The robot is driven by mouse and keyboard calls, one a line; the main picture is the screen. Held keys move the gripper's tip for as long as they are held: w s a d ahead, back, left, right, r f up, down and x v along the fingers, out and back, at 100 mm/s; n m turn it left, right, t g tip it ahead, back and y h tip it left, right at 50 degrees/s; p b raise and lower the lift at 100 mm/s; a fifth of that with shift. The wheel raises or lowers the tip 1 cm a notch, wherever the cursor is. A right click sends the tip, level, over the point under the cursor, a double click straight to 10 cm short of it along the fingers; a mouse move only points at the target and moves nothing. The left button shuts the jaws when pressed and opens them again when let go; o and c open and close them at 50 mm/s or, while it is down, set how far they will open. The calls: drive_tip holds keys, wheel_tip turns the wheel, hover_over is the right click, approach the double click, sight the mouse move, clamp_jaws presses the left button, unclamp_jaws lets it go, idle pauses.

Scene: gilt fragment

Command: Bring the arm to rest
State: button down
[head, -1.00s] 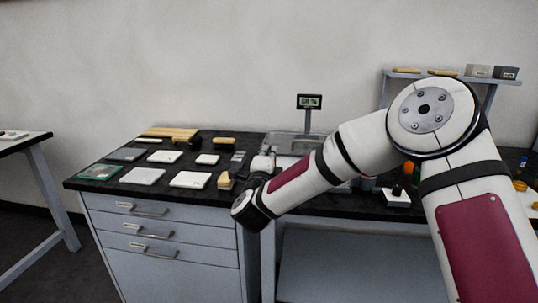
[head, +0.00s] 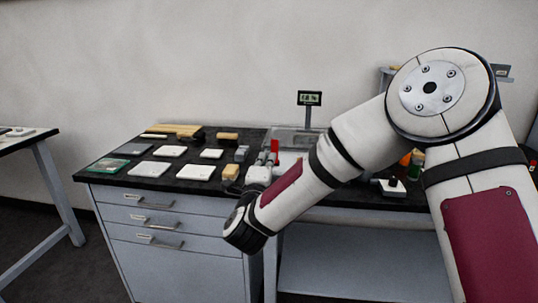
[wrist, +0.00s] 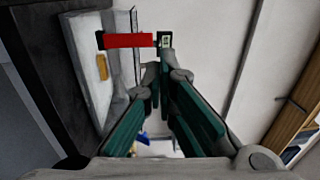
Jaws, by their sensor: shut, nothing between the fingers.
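My arm reaches from the right across the head view, its elbow high and its forearm sloping down to the left. My gripper (head: 266,158) points away over the bench near the front of a glass-walled tray or case (head: 298,140). In the wrist view my gripper (wrist: 163,72) has its green-padded fingers together at the tips, with nothing between them. A red bar (wrist: 130,40) with dark ends shows just beyond the fingertips; a red piece (head: 275,146) also shows by the gripper in the head view. I cannot tell whether they touch.
The dark bench top (head: 130,178) holds several white slabs (head: 195,172), a green-edged plate (head: 108,165) and wooden-handled tools left of my gripper. A small display (head: 309,98) stands behind. Drawers (head: 150,220) are below. Another table (head: 40,140) is at far left.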

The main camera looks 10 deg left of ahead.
drive_tip(key=s+d+r+n+g+y+p, duration=0.2)
drive_tip(key=s+r+n+g+y+p, duration=0.1)
drive_tip(key=s+r+n, duration=0.3)
drive_tip(key=s+d+r+n+g+y+p, duration=0.25)
drive_tip(key=s+r+n, duration=0.2)
drive_tip(key=n, duration=0.25)
drive_tip(key=s+d+r+n+g+h+p, duration=0.1)
drive_tip(key=s+d+g+p, duration=0.1)
drive_tip(key=s+d, duration=0.5)
drive_tip(key=s+d+r+n+g+h+p, duration=0.1)
drive_tip(key=s+d+g, duration=0.3)
drive_tip(key=s, duration=1.2)
drive_tip(key=s+d+r+n+g+h+p, duration=0.1)
drive_tip(key=s+d+n+g+h+p, duration=0.2)
drive_tip(key=s+d, duration=0.8)
drive_tip(key=shift+s+d, duration=0.35)
drive_tip(key=shift+s, duration=0.15)
drive_tip(key=shift+g, duration=0.25)
